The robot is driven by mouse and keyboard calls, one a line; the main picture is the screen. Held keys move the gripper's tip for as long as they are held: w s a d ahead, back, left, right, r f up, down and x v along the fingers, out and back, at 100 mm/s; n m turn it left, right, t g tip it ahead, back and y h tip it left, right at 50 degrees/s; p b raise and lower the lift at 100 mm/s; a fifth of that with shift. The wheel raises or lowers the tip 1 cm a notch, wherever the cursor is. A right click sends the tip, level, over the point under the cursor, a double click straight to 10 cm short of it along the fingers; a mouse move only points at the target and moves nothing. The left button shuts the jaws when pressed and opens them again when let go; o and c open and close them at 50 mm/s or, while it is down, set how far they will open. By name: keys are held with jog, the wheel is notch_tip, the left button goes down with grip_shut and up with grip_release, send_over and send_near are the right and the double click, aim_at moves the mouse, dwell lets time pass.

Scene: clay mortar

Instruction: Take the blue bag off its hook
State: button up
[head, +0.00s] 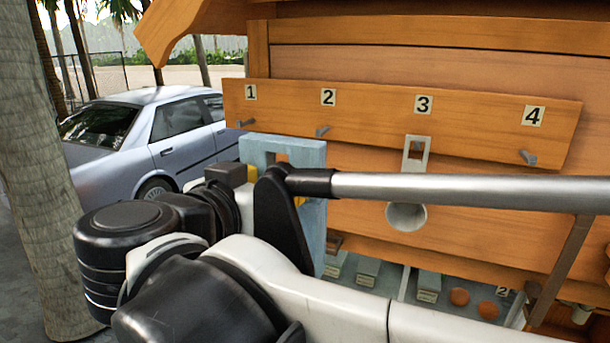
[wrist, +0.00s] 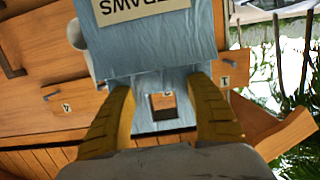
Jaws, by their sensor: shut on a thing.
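The blue bag (head: 312,155) is a flat, upright light-blue piece with a square hole near its top, in front of the left part of the hook board. It fills the upper middle of the wrist view (wrist: 150,55), where a label with upside-down letters is partly visible. My gripper (wrist: 163,95) has its yellow fingers shut on the bag at both sides of the hole. Brown wood shows through the hole, and I see no peg in it. In the head view my arm hides the bag's middle and lower part.
The wooden hook board (head: 370,108) has numbers 1 to 4. The pegs under 1 (head: 245,122), 2 (head: 322,131) and 4 (head: 527,157) look bare. A pale metal scoop (head: 407,216) hangs under 3. Small boxes (head: 368,270) and brown balls (head: 460,297) lie below.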

jog(key=f+v, duration=0.1)
jog(key=v, duration=0.8)
jog(key=shift+s+f, duration=0.2)
jog(key=shift+s, duration=0.3)
dwell(0.5)
jog(key=shift+a, duration=0.15)
jog(key=v, duration=0.5)
jog(key=shift+f, duration=0.35)
